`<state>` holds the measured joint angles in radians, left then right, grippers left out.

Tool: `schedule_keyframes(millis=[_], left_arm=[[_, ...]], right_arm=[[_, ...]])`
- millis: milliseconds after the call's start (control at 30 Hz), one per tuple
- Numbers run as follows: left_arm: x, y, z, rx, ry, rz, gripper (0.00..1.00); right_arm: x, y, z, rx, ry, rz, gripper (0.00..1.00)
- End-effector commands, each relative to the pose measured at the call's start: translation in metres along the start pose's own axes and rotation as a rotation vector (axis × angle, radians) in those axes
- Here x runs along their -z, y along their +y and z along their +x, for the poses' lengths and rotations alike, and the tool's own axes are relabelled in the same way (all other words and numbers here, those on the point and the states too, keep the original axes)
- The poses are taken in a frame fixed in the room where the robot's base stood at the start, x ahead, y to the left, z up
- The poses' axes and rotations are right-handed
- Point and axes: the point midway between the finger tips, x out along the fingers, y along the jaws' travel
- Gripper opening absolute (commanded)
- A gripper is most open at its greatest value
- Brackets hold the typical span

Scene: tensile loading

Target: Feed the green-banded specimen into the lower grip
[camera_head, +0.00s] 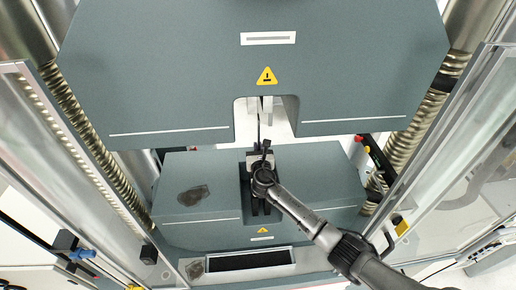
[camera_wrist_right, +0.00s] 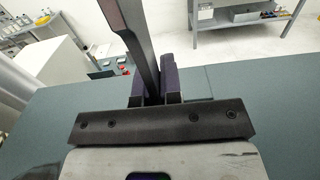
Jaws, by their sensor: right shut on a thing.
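My right gripper (camera_head: 262,160) reaches in from the lower right of the head view, over the lower grip (camera_head: 251,157) in the recess of the lower crosshead. In the wrist view the right gripper (camera_wrist_right: 153,88) has its dark purple-padded fingers shut on a long, thin dark strip, the specimen (camera_wrist_right: 138,42). The strip rises up and to the left in that view. In the head view a thin dark upright line, probably the specimen (camera_head: 258,130), stands below the pale upper jaws (camera_head: 253,106). No green band shows. My gripper hides part of the lower grip; whether the specimen's lower end is inside it, I cannot tell.
The grey upper crosshead (camera_head: 350,70) with a notch overhangs the grip. The lower block (camera_head: 315,175) lies beneath. Ribbed columns and clear guard panels stand at both sides. A black-lined tray (camera_head: 292,256) is at the front. A workbench (camera_wrist_right: 240,18) stands far behind in the wrist view.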

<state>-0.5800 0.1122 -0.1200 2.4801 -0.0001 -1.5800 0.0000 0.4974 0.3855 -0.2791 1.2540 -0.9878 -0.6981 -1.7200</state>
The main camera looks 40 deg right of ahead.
Motion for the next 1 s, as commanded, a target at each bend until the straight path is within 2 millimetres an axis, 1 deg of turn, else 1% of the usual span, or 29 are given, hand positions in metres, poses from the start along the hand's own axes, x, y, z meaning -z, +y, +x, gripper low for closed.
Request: schedule_keyframes(millis=[100, 133, 433, 667, 767, 867, 1000], left_arm=[[0.0, 0.0, 0.0, -0.001, 0.0, -0.001, 0.77], [0.0, 0.0, 0.0, 0.0, 0.0, -0.001, 0.77], [0.0, -0.001, 0.0, 0.003, -0.001, 0.004, 0.77], [-0.001, -0.004, 0.001, 0.009, -0.002, 0.012, 0.77], [-0.001, -0.004, 0.001, 0.01, -0.002, 0.013, 0.77], [-0.001, -0.004, 0.001, 0.01, -0.002, 0.012, 0.77], [-0.001, -0.003, 0.002, 0.009, -0.002, 0.011, 0.77]], right_arm=[[-0.001, 0.0, 0.001, 0.0, -0.003, 0.0, 0.0], [-0.001, 0.0, 0.001, 0.0, -0.003, 0.001, 0.07], [0.0, 0.0, 0.0, 0.0, -0.001, 0.0, 0.36], [0.002, 0.0, -0.001, 0.0, 0.003, -0.001, 0.36], [0.003, 0.0, -0.004, -0.001, 0.002, -0.001, 0.36], [0.002, 0.0, -0.013, -0.001, 0.0, -0.002, 0.36], [0.003, 0.0, -0.035, -0.002, 0.001, -0.001, 0.36]])
